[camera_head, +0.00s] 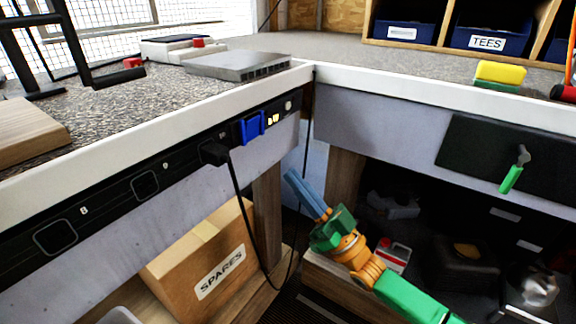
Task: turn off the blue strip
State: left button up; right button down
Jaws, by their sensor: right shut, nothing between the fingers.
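A long black power strip (108,198) runs along the front of the left bench, just under its white edge. Toward its right end sits a bright blue block (251,127), with small lit yellowish marks (273,119) just to its right and a small round part (288,106) beyond them. A black plug (214,153) with a hanging cord sits left of the blue block. My right gripper (292,177) has its blue fingers shut and empty. It is in the open space below and right of the blue block, apart from the strip. My left gripper is out of view.
A black cord (238,205) hangs below the strip. A SPARES box (205,255) stands under the left bench. A silver slab (236,65) lies on the benchtop.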

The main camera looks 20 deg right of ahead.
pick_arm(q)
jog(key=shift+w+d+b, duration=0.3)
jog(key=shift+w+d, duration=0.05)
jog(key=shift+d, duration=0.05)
pick_arm(e)
jog(key=shift+w+f+v, duration=0.1)
jog(key=shift+f+v, duration=0.05)
jog(key=shift+v, duration=1.05)
jog(key=shift+w+f+v, duration=0.1)
jog(key=shift+f+v, duration=0.05)
jog(key=shift+v, duration=1)
jog(key=shift+a, duration=0.15)
